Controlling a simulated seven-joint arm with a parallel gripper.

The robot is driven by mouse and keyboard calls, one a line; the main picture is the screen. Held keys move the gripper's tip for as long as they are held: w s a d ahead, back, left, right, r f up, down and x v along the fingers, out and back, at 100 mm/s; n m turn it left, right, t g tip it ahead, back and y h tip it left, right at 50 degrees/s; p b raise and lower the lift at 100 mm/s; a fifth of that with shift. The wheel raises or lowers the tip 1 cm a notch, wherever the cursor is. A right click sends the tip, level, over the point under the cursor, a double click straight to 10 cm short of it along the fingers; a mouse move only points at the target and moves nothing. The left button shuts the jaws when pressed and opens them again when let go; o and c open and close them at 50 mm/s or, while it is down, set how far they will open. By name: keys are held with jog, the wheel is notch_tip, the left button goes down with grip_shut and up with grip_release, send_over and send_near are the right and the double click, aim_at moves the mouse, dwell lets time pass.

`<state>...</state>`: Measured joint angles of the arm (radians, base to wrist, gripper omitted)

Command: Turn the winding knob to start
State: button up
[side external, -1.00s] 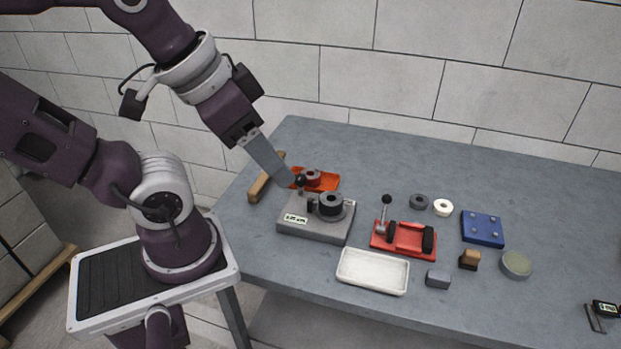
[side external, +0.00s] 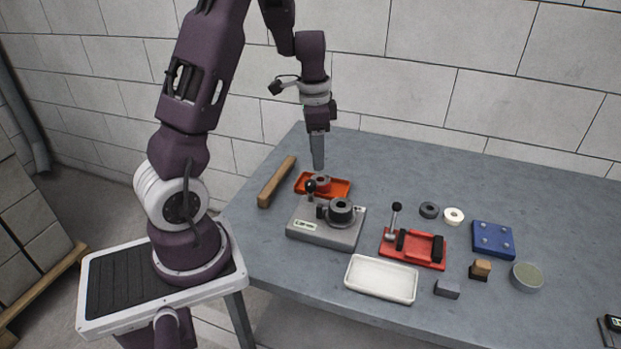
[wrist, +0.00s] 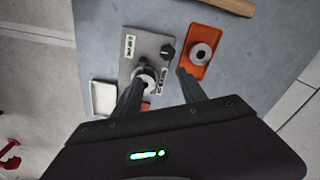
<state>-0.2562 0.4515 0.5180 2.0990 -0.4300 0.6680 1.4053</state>
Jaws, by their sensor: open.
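The winding unit is a grey box (side external: 310,232) with white labels, on the table's left part. A black knob (side external: 310,186) stands up at its back left, and a dark round hub (side external: 341,209) sits on top. In the wrist view the black knob (wrist: 167,50) is on the grey plate (wrist: 142,48), beyond my fingertips. The dark hub (wrist: 147,78) shows between the fingers, partly hidden. My gripper (side external: 319,167) points down above the orange tray, behind the unit and apart from it. In the wrist view its fingers (wrist: 160,82) are spread and empty.
The orange tray (side external: 341,188) holds a dark ring (side external: 321,180). A wooden bar (side external: 277,182) lies left of it. A white tray (side external: 381,278), red fixture (side external: 413,250) with lever, rings, blue plate (side external: 493,239) and round tin (side external: 527,276) stand to the right.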

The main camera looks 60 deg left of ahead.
aim_at(311, 183)
jog(key=f, duration=0.1)
jog(key=a+f, duration=0.2)
jog(key=shift+s+a+g, duration=0.2)
jog(key=shift+s+g, duration=0.1)
jog(key=shift+m, duration=0.3)
notch_tip(311, 183, down, 6)
jog(key=shift+f, duration=0.15)
jog(key=shift+c, duration=0.4)
grip_shut()
